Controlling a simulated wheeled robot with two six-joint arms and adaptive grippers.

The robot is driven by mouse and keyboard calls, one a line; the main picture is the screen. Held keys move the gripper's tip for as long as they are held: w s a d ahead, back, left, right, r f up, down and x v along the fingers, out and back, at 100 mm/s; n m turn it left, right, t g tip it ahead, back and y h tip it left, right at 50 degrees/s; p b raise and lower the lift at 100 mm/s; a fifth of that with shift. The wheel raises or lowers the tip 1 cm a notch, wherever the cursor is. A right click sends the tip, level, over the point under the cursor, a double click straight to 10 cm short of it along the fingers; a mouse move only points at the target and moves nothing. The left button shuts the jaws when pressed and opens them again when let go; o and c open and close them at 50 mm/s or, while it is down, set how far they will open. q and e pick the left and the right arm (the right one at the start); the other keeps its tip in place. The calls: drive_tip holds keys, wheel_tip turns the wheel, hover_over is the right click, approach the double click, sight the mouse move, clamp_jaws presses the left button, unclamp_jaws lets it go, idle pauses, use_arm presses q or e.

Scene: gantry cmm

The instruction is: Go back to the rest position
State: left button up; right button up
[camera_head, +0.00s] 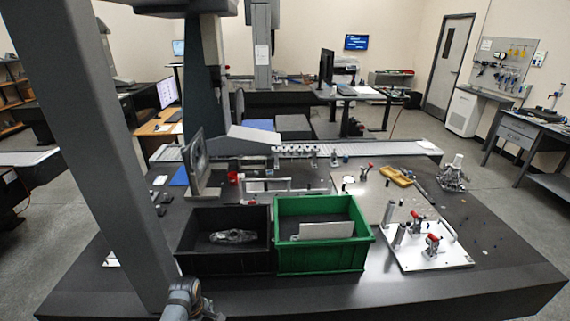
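Neither of my grippers can be made out in the head view. A grey, rounded part that looks like a piece of my own arm shows at the bottom edge, left of centre; its far end is cut off. A black bin (226,261) stands near the front of the dark table (420,291) with a grey metal part (233,236) lying in it. A green bin (321,259) stands right beside it with a flat light plate (326,230) inside.
A fixture plate (455,259) with red-handled clamps and upright cylinders sits right of the green bin. A yellow tray (396,176) lies behind it. A large grey gantry column (88,140) crosses the left side. The table's front right is clear.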

use_arm(q)
drive_tip(key=s+a+f+m+b, duration=0.15)
drive_tip(key=s+f+m, duration=0.25)
drive_tip(key=s+f, duration=0.65)
drive_tip(key=s+f+m+b, duration=0.35)
drive_tip(key=s+f, duration=0.45)
drive_tip(key=f, duration=0.6)
drive_tip(key=s+f+m, duration=0.2)
drive_tip(key=s+f, duration=0.1)
drive_tip(key=s, duration=0.4)
drive_tip(key=s+f+m+b, duration=0.1)
drive_tip(key=s+f+m, duration=0.2)
drive_tip(key=s, duration=0.4)
drive_tip(key=s+f+m+t+b, duration=0.1)
drive_tip(key=s+f+m, duration=0.2)
drive_tip(key=s, duration=0.4)
drive_tip(key=shift+f+y, duration=0.3)
drive_tip(key=shift+f, duration=0.3)
use_arm(e)
wheel_tip(320, 180, down, 8)
drive_tip(key=s, duration=0.1)
drive_tip(key=shift+s, duration=0.25)
